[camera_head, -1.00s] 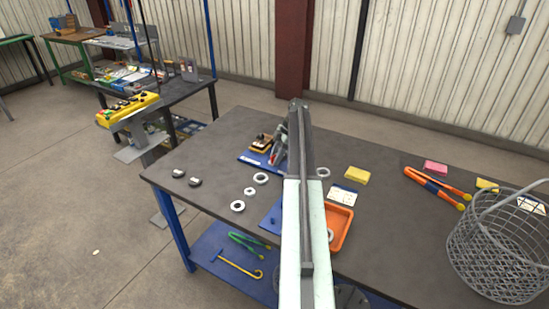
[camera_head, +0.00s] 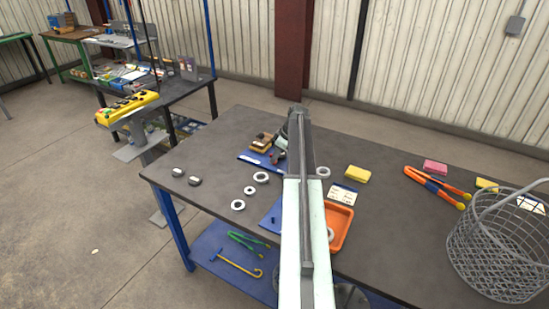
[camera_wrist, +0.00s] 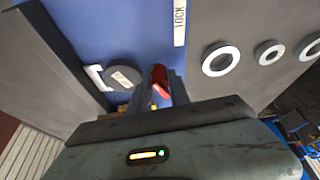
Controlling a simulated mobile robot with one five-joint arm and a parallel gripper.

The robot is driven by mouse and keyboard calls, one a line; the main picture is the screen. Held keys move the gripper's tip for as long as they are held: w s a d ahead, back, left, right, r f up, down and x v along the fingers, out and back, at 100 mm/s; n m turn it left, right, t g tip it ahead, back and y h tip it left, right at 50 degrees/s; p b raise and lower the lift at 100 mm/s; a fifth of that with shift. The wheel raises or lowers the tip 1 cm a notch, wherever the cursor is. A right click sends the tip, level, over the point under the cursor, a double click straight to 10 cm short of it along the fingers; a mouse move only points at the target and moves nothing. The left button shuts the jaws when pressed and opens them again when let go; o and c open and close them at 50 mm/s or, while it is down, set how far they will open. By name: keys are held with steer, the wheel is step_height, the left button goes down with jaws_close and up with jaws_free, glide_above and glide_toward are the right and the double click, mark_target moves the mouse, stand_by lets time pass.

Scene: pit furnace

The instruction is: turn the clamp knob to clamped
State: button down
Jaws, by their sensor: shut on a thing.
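A blue plate (camera_head: 250,158) lies at the back left part of the workbench. In the wrist view this blue plate (camera_wrist: 120,25) carries a white label (camera_wrist: 180,20) reading LOCK. A red part (camera_wrist: 160,78), seemingly the clamp knob, stands between the fingers of my gripper (camera_wrist: 160,90). The gripper is shut on it, and the fingers hide its lower part. A dark round piece (camera_wrist: 122,78) with a pale mark sits left of the fingers, beside a white bracket (camera_wrist: 97,78). In the head view my gripper (camera_head: 280,150) is partly hidden by my arm.
Several pale rings, including one ring (camera_head: 261,178), lie left of my arm.

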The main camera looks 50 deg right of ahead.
steer(key=m, duration=0.2)
steer(key=m+h, duration=0.1)
steer(key=shift+s+a+m, duration=0.15)
steer(key=shift+a+m, duration=0.15)
steer(key=shift+m, duration=0.1)
steer(key=m+h, duration=0.2)
steer(key=m, duration=0.2)
steer(key=shift+m, duration=0.3)
steer(key=m, duration=0.1)
steer(key=m+h, duration=0.1)
steer(key=m, duration=0.2)
steer(key=shift+w+r+g+h, duration=0.1)
steer(key=shift+w+g+h, duration=0.15)
steer(key=shift+g+h, duration=0.15)
steer(key=shift+m+g+h, duration=0.4)
steer(key=shift+m+g, duration=0.1)
steer(key=shift+m, duration=1.3)
steer(key=shift+m, duration=0.3)
steer(key=c, duration=1.2)
jaws_free()
